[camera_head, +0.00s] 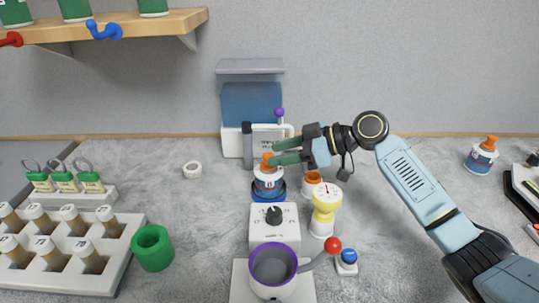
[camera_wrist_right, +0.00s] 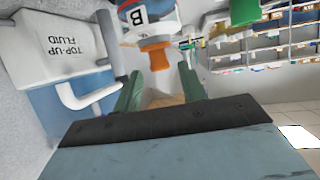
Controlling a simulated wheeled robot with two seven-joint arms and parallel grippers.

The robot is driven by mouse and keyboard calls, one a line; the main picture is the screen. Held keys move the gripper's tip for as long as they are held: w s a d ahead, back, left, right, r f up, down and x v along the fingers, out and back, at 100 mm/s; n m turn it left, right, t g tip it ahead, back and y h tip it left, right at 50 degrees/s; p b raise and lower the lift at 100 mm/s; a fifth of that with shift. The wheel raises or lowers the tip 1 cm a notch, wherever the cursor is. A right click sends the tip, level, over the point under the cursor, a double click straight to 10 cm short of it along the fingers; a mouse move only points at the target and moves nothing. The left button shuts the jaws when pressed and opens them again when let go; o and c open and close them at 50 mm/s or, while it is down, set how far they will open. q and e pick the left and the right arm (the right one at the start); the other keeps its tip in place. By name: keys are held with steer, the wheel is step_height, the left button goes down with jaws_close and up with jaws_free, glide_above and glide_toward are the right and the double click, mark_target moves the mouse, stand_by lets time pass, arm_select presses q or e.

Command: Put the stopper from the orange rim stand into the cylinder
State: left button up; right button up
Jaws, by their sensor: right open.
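A white and blue bottle marked B (camera_head: 268,186) stands in a dark blue base near the middle of the bench. An orange stopper (camera_head: 267,160) tops it. My right gripper (camera_head: 274,152) is open and empty, its fingers pointing left around the stopper's height. In the right wrist view the stopper (camera_wrist_right: 155,54) lies just beyond and between the open fingertips (camera_wrist_right: 160,84), apart from them. A small white stand with an orange rim (camera_head: 312,178) is right of the bottle, under my right gripper; its inside is hard to see. I cannot tell which thing is the cylinder. My left gripper is not in view.
A white top-up fluid container (camera_wrist_right: 62,45) stands behind the bottle. Another orange-topped bottle (camera_head: 482,157) stands far right.

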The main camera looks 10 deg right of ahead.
steer(key=v, duration=0.8)
steer(key=shift+d, duration=0.15)
steer(key=shift+s+r, duration=0.1)
steer(key=shift+r, duration=0.05)
